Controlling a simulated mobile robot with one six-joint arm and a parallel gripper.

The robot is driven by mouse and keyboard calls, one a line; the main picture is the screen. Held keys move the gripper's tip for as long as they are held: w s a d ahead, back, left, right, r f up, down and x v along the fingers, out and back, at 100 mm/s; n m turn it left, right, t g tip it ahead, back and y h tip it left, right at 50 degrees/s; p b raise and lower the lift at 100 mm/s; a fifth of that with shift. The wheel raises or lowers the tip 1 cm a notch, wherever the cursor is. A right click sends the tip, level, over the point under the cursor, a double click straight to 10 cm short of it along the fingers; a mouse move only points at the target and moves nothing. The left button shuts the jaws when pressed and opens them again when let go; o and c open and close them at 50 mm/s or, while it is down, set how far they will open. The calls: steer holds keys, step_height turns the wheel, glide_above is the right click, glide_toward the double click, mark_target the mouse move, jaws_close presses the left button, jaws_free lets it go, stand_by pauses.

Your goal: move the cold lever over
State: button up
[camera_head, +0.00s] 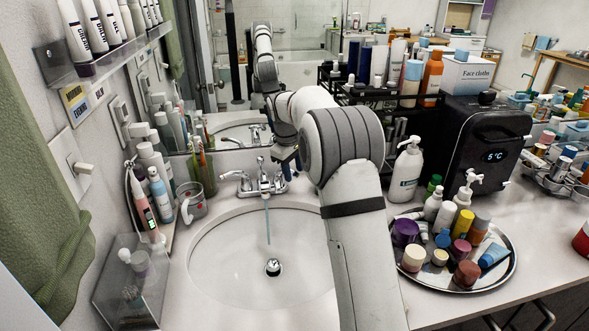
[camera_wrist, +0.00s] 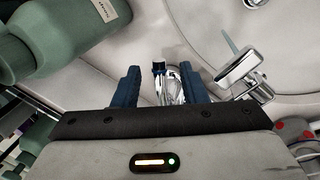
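The chrome faucet (camera_head: 262,183) stands at the back of the sink, with a lever on each side. A thin stream of water (camera_head: 267,222) falls from its spout. The left lever (camera_head: 235,175) is clear of my arm. My gripper (camera_head: 287,158) is at the right, cold-side lever, which it partly hides in the head view. In the wrist view, my gripper (camera_wrist: 160,86) is open, its two blue fingers apart. The chrome cold lever (camera_wrist: 175,85), with a dark tip, lies between them, nearer the right finger. I cannot tell whether either finger touches it.
A white pump bottle (camera_head: 406,170) and a round tray (camera_head: 478,280) of small bottles stand right of the sink. A large green bottle (camera_wrist: 65,40) is close to the left finger. The basin (camera_head: 235,265) is open.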

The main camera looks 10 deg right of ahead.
steer(key=shift+c, duration=0.3)
jaws_close()
